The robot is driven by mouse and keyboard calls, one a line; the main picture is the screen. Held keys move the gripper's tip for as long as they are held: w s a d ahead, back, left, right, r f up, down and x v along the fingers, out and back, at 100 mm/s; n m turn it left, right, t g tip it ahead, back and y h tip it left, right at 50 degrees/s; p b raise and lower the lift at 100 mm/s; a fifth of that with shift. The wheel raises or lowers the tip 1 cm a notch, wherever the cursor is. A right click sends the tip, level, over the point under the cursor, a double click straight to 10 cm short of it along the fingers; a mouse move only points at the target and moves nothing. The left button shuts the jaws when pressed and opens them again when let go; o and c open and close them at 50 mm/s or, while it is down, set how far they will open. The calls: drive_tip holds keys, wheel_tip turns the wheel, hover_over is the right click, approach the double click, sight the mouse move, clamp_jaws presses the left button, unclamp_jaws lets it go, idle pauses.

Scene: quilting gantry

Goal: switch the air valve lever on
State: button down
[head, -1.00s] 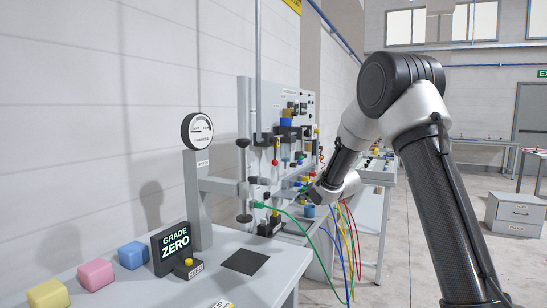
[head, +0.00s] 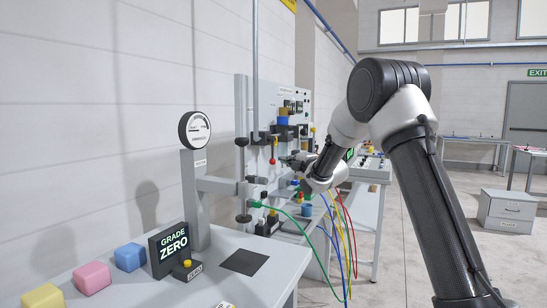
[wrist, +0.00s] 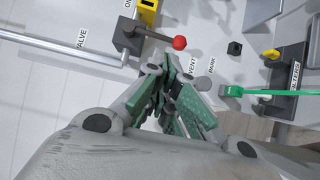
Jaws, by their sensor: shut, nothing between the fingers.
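The air valve lever is a dark arm with a red ball knob (head: 272,161) on the upright panel. In the head view it hangs down from its dark pivot. In the wrist view the red knob (wrist: 179,43) is at the upper middle, with the dark valve body (wrist: 127,36) left of it. My gripper (head: 287,160) is just right of the knob in the head view. In the wrist view its green-padded fingers (wrist: 172,88) are closed together and empty, close below the knob in the picture. I cannot tell whether they touch the lever.
A green hose (wrist: 262,92) plugs into the panel near VENT and PARK labels. Green, blue, yellow and red hoses hang below my wrist. A gauge stand (head: 198,205) and a GRADE ZERO display (head: 170,248) stand on the front bench. The floor at right is mostly open.

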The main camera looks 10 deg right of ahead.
drive_tip(key=x, duration=1.2)
